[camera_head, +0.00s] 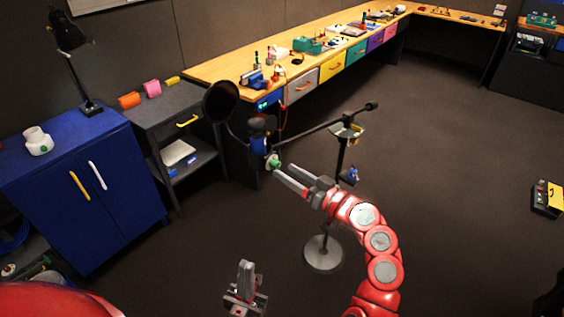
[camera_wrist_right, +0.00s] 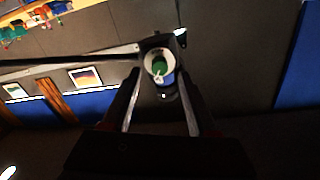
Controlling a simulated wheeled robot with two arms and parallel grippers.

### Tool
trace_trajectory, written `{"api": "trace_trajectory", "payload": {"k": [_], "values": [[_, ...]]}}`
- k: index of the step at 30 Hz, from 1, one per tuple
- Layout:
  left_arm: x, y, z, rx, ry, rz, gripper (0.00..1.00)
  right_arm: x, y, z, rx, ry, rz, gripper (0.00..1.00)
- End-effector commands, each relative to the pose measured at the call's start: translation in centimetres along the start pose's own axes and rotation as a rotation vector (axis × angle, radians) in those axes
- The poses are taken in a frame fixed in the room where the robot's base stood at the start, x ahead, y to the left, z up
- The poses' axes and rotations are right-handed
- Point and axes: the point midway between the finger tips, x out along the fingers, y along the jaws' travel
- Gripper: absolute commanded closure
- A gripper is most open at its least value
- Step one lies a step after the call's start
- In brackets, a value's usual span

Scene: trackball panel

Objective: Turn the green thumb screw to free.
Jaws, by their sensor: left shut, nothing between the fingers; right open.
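The green thumb screw (camera_head: 274,163) sits on the end of a dark and blue fitting at the near end of the boom stand. In the right wrist view the green screw (camera_wrist_right: 158,66) shows inside a white ring, with a small pale mark low on it. My right gripper (camera_head: 282,174) is open, its fingers pointing at the screw. In the wrist view the fingers flank the screw's line from below; whether they touch it I cannot tell. My left gripper (camera_head: 246,268) is shut and empty, low in the head view, away from the stand.
The stand has a black boom (camera_head: 320,128), a round black disc (camera_head: 220,102) and a round grey base (camera_head: 323,255). A blue cabinet (camera_head: 85,190), a grey side table (camera_head: 170,118) and a long wooden workbench (camera_head: 230,68) stand behind. Open floor lies to the right.

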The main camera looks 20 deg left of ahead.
Motion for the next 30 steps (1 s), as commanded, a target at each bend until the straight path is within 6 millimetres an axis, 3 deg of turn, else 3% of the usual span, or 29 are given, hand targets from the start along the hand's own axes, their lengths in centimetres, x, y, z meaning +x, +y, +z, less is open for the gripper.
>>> {"api": "trace_trajectory", "payload": {"k": [7,19,28,30], "values": [[0.9,-0.1,-0.2,0.000,0.000,0.000,1.00,2.7,0.0,-0.1,0.002,0.001,0.000,0.41],[1.0,-0.1,-0.2,0.000,0.000,0.000,1.00,3.2,0.1,0.1,0.001,0.000,0.001,0.43],[1.0,-0.1,-0.2,0.000,0.000,0.000,1.00,3.2,0.1,0.0,0.001,0.000,0.001,0.97],[1.0,-0.1,-0.2,0.000,0.000,0.000,1.00,3.2,0.1,0.0,0.001,0.000,0.001,1.00]]}}
